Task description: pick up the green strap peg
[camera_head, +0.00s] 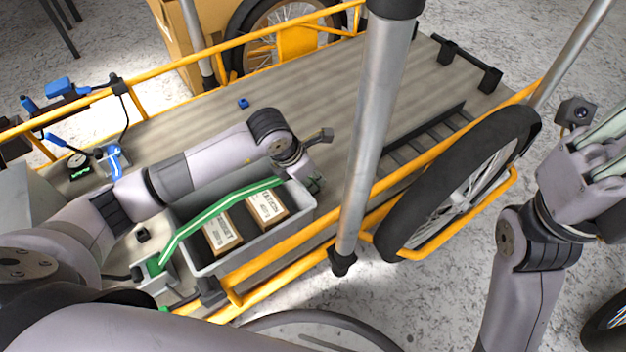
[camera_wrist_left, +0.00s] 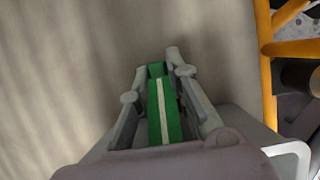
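A green strap with a pale stripe (camera_head: 215,210) runs from a green-topped fitting (camera_head: 155,266) at lower left, over a grey crate (camera_head: 215,262), to the crate's far right corner. Its green end piece (camera_wrist_left: 157,70) shows in the left wrist view. My left gripper (camera_head: 314,182) is at that end, pointing down beside the crate. In the left wrist view its fingers (camera_wrist_left: 158,85) stand on both sides of the green piece, with narrow gaps visible. The head view mostly hides this end behind the gripper. My right gripper (camera_head: 603,140) is at the right edge, partly cut off.
Two labelled boxes (camera_head: 222,232) (camera_head: 267,207) lie in the crate. A grey post (camera_head: 372,130) stands right of my left gripper. Yellow rails (camera_head: 430,160) and a wheel (camera_head: 455,185) border the cargo bed.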

